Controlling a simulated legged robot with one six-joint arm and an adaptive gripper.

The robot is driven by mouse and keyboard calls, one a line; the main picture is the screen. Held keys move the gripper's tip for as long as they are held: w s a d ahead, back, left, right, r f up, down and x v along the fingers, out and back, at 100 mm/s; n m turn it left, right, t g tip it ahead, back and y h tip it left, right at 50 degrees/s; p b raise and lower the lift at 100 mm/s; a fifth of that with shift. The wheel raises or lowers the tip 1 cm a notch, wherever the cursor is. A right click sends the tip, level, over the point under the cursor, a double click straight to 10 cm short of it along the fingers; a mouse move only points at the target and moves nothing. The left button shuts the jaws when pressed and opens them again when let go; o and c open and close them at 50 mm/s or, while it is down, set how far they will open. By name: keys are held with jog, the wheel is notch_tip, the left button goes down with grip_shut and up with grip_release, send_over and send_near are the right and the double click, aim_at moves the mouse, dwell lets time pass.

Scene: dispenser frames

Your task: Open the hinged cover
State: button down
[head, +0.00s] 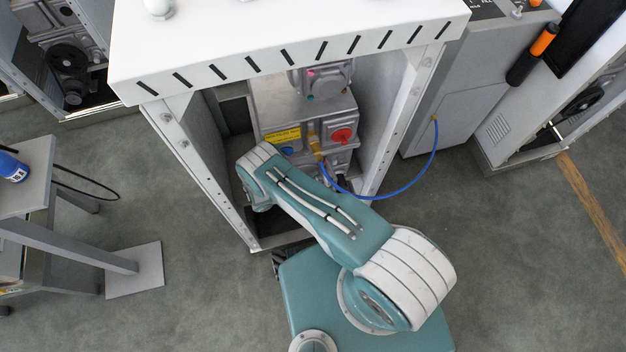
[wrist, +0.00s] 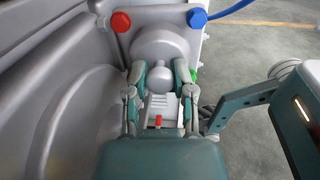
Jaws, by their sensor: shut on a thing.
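In the wrist view, my gripper (wrist: 161,72) has its two fingers on either side of a pale grey rounded knob (wrist: 158,82) and is shut on it. The knob stands out from a round grey housing (wrist: 160,45). I cannot tell for sure which part is the hinged cover or where its hinge lies; no open gap shows. In the head view, my arm reaches into the open-fronted dispenser frame, and my gripper is hidden there behind the arm and frame. The grey dispenser unit (head: 318,103) sits inside the frame.
A red cap (wrist: 120,21) and a blue cap (wrist: 197,17) flank the housing. A blue hose (head: 436,150) loops from the right cabinet toward the unit. The frame's side posts (head: 400,125) and white top (head: 285,40) surround my arm.

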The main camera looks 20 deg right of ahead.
jog(key=shift+w+a+g, duration=0.15)
jog(key=shift+g, duration=0.15)
jog(key=shift+c, duration=2.3)
grip_release()
